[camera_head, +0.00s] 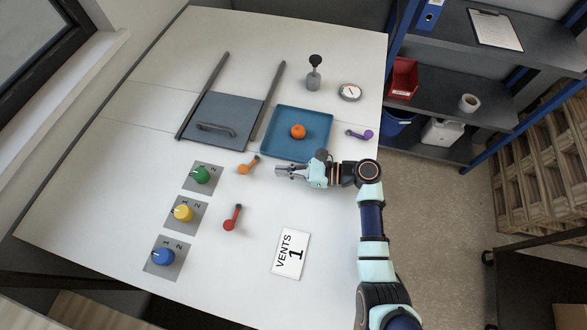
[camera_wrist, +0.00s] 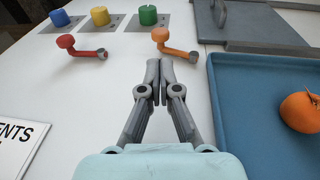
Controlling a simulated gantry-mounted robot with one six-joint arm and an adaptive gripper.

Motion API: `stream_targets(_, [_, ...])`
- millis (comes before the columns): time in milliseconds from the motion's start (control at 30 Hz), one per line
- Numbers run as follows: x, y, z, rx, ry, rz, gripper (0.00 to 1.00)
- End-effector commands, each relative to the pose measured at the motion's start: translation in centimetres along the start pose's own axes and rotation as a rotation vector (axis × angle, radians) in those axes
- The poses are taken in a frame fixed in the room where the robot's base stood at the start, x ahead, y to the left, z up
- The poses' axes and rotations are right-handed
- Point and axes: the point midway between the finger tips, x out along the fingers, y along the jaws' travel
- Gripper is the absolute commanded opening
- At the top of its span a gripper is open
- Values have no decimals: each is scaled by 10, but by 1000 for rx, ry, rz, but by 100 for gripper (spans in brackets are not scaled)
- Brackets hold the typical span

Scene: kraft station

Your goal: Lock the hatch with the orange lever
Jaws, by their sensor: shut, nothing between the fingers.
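The orange lever (camera_head: 248,165) lies on the white table just below the grey hatch (camera_head: 225,108); in the head view it slants, with its knob at the lower left and its other end at the upper right. It also shows in the wrist view (camera_wrist: 172,42), ahead of my fingertips. The hatch is a flat grey panel with a dark handle (camera_head: 215,130), between two dark rails. My gripper (camera_head: 280,171) is shut and empty, to the right of the orange lever and apart from it. The wrist view shows its fingertips (camera_wrist: 160,70) together.
A blue tray (camera_head: 283,155) holding an orange fruit (camera_head: 298,131) is close beside my gripper. A red lever (camera_head: 233,217), green (camera_head: 201,175), yellow (camera_head: 183,213) and blue (camera_head: 163,256) knobs, a purple lever (camera_head: 361,134) and a VENTS card (camera_head: 290,252) are around.

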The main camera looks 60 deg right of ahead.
Motion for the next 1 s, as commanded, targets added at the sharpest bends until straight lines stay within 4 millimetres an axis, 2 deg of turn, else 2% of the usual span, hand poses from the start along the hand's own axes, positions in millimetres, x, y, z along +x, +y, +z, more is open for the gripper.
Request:
stream_targets(200, [48,1,0,0,1,4,0])
stream_targets(400, [75,0,0,-1,1,1,0])
stream_targets(567, [83,0,0,-1,1,0,0])
stream_targets(1000, [83,0,1,2,1,-13,0])
